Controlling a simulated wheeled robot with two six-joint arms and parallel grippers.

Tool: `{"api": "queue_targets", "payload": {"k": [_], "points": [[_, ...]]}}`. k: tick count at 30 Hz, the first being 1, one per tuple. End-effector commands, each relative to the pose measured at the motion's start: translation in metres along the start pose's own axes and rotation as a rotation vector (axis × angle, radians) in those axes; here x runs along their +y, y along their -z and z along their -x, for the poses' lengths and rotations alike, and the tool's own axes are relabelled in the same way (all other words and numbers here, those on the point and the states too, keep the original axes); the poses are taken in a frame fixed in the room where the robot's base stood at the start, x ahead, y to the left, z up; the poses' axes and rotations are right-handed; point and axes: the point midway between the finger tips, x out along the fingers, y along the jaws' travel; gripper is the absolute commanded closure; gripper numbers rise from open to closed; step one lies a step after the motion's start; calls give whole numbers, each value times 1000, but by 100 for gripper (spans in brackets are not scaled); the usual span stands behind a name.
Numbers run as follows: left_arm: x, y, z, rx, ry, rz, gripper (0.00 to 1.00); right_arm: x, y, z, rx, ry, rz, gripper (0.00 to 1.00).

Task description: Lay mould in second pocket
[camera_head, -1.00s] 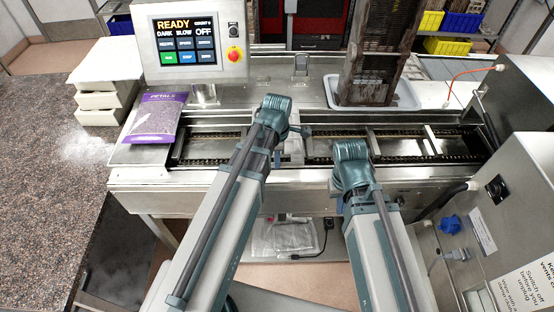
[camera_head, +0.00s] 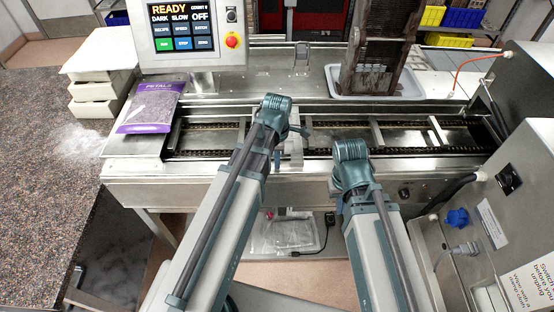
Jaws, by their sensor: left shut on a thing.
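My left gripper (camera_head: 297,131) is over the conveyor (camera_head: 215,139), left of my right arm. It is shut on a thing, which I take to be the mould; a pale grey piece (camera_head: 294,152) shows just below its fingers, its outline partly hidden. I cannot tell whether it touches the track. The conveyor has chains along both sides and crossbars, one bar (camera_head: 377,134) right of my right wrist and another (camera_head: 438,130) further right, with open pockets between them. My right gripper's wrist (camera_head: 350,160) is at the conveyor's front edge; its fingers are hidden.
A control panel (camera_head: 190,35) reading READY stands at the back left. A purple petals bag (camera_head: 150,108) lies on the conveyor's left end. A dark, rusty rack (camera_head: 368,50) stands in a white tray (camera_head: 418,86) behind the track. Machine boxes (camera_head: 535,160) close off the right side.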

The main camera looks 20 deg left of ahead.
Motion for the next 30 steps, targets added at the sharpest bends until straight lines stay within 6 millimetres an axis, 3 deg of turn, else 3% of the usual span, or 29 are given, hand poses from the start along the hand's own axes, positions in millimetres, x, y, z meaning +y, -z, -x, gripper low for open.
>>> {"api": "queue_targets", "payload": {"k": [1,7,20,30], "points": [[0,0,0,0,-1,0,90,0,0,0,0,0,0,100],[0,0,0,0,0,0,57,0,0,0,0,0,0,100],[0,0,5,0,0,0,57,0,0,5,0,0,-1,100],[0,0,40,0,0,0,57,4,-2,39,0,1,-7,100]]}}
